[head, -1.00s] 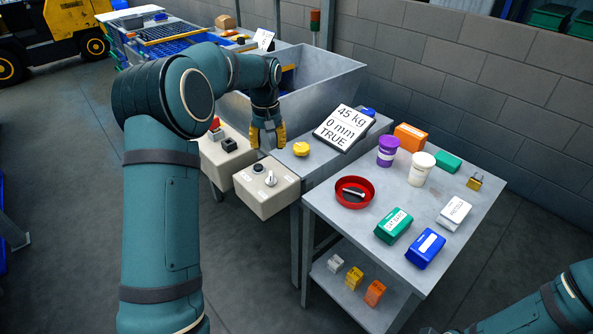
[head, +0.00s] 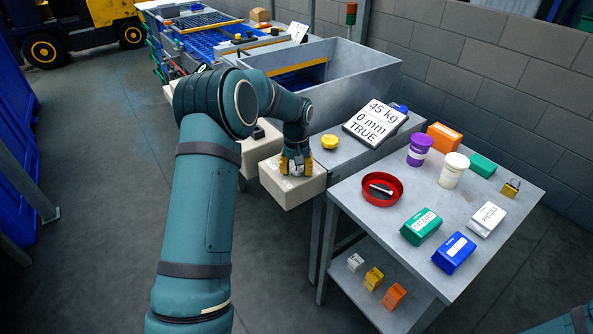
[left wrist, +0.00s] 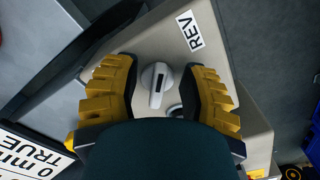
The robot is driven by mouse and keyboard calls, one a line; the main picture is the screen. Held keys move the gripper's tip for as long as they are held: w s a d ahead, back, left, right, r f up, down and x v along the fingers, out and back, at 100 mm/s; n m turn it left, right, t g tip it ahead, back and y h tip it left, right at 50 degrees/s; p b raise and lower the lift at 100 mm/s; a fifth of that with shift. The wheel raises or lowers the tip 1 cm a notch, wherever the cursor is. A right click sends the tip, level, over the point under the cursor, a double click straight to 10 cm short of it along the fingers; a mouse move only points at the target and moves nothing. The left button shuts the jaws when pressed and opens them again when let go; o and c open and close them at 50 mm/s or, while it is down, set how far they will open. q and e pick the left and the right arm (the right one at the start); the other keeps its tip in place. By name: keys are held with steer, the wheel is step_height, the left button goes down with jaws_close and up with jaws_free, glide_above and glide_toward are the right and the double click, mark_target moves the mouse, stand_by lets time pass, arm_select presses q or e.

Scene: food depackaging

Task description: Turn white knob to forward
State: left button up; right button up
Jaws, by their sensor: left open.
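The white knob (left wrist: 157,78) sits on a beige control box (head: 305,186). In the left wrist view its bar runs roughly up and down the picture, and a label reading REV (left wrist: 189,30) is above and right of it. My left gripper (head: 296,172) is over the box, its yellow-padded fingers (left wrist: 158,90) open on either side of the knob, with gaps between. A second round part (left wrist: 175,110) is partly hidden by the gripper. No forward label can be read. Only a piece of my right arm shows in the head view; its gripper is out of view.
A yellow button (head: 329,141) and a display (head: 375,122) reading 45 kg, 0 mm, TRUE are beside the box. A grey table (head: 345,190) at right holds a red bowl (head: 382,189), tubs and several packages. A large hopper (head: 350,80) stands behind.

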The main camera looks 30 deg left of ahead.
arm_select(q)
jaws_close()
stand_by(0.5)
steer(key=n, duration=0.1)
steer(key=n+p, duration=0.1)
steer(key=n, duration=0.1)
steer(key=n+p, duration=0.1)
steer(key=shift+w+d, duration=0.15)
steer(key=shift+d, duration=0.15)
steer(key=n+p, duration=0.1)
steer(key=n, duration=0.2)
steer(key=n+p, duration=0.1)
steer(key=n, duration=0.1)
steer(key=shift+w+d+p, duration=0.1)
steer(key=shift+w+p, duration=0.15)
steer(key=shift+p, duration=0.05)
steer(key=n, duration=0.1)
steer(key=n+p, duration=0.1)
steer(key=n, duration=0.1)
steer(key=shift+w+n, duration=0.25)
steer(key=shift+n, duration=0.05)
steer(key=shift+w+n+p, duration=0.2)
steer(key=shift+n+p, duration=0.7)
steer(key=shift+n, duration=0.6)
steer(key=shift+f+n, duration=0.1)
steer(key=shift+n, duration=0.2)
